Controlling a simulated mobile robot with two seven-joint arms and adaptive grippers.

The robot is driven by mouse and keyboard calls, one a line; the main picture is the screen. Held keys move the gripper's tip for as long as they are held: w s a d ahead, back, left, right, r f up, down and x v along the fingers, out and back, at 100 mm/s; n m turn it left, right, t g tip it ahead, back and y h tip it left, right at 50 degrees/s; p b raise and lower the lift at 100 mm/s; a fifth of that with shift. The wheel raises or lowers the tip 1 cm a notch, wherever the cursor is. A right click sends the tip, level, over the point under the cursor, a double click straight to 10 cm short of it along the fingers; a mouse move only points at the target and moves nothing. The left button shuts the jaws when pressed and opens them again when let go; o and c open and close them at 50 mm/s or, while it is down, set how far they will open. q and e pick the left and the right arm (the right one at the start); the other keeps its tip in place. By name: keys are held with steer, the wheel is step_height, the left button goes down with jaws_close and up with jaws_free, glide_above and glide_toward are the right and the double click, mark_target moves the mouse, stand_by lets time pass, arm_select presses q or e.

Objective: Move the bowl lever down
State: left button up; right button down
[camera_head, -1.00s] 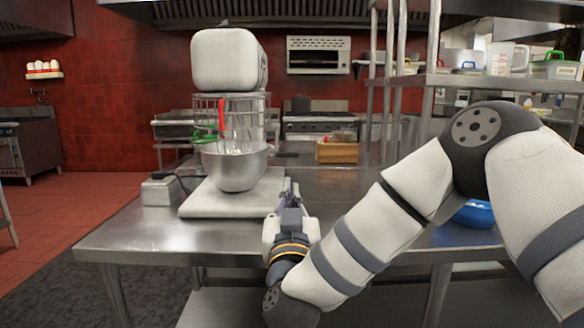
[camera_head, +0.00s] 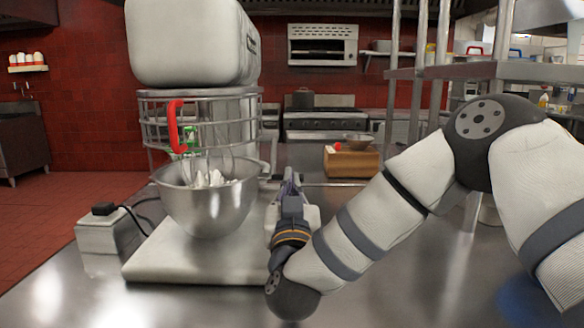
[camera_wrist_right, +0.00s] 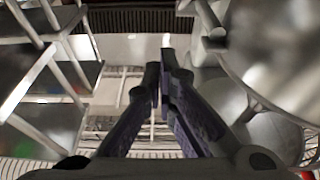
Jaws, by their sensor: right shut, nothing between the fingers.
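The stand mixer (camera_head: 190,45) has a white head, a wire guard with a red handle (camera_head: 174,127), and a steel bowl (camera_head: 207,205) with a whisk and white contents. A short metal piece (camera_head: 265,165) beside the bowl's right rim looks like the bowl lever; I cannot tell its exact position. In the right wrist view a rounded metal lever-like part (camera_wrist_right: 214,38) lies right of the fingertips, near the bowl (camera_wrist_right: 275,60). My right gripper (camera_head: 291,181) points forward, right of the bowl, its fingers shut and empty (camera_wrist_right: 163,75). My left gripper is out of view.
The mixer stands on a white base (camera_head: 200,262) on a steel table (camera_head: 390,285). A grey box with a cord (camera_head: 105,232) is at its left. A wooden box (camera_head: 351,162) is farther back. Metal shelving (camera_head: 480,72) stands at the right.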

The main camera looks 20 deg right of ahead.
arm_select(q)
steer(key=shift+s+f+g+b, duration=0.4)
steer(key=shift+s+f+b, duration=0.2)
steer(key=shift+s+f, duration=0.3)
arm_select(e)
steer(key=w+d+f, duration=0.1)
steer(key=w+d, duration=0.2)
steer(key=w, duration=0.7)
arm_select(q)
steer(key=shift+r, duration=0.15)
